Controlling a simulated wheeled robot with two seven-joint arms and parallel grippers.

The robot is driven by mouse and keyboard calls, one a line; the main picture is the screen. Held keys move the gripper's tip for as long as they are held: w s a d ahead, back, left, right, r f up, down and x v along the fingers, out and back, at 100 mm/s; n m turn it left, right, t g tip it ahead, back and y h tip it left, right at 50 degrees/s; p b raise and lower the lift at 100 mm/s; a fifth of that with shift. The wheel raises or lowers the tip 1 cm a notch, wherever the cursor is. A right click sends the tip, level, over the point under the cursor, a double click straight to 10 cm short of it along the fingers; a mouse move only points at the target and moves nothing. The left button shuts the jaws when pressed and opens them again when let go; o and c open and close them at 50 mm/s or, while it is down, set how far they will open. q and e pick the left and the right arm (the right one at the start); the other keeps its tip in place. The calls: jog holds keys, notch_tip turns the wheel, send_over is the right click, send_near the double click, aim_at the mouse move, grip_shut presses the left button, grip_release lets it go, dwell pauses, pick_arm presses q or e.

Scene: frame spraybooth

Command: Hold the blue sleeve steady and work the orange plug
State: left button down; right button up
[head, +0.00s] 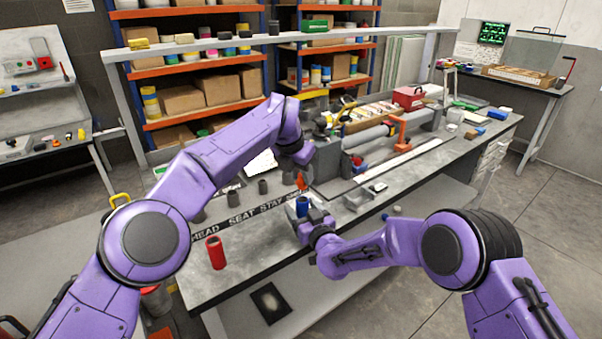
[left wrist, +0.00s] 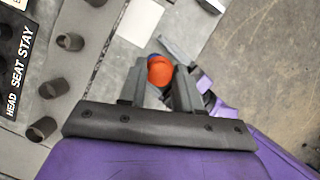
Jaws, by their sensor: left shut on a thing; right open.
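The orange plug (head: 301,183) is between the fingers of my left gripper (head: 303,178), which is shut on it from above. In the left wrist view the orange plug (left wrist: 160,71) shows as a round end between the two fingertips. The blue sleeve (head: 302,206) stands upright just below the plug, and a bit of its blue edge (left wrist: 153,57) shows behind the plug. Whether the plug touches the sleeve I cannot tell. My right gripper (head: 304,222) is open at the blue sleeve; its fingers partly hide the sleeve's lower part.
A dark strip lettered HEAD SEAT STAY (head: 245,215) lies on the bench with several grey cylinders beside it. A red cylinder (head: 215,252) stands nearer the front. An orange clamp (head: 398,128) and a red box (head: 408,97) are farther back. The front left bench top is mostly clear.

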jog(key=v, duration=1.2)
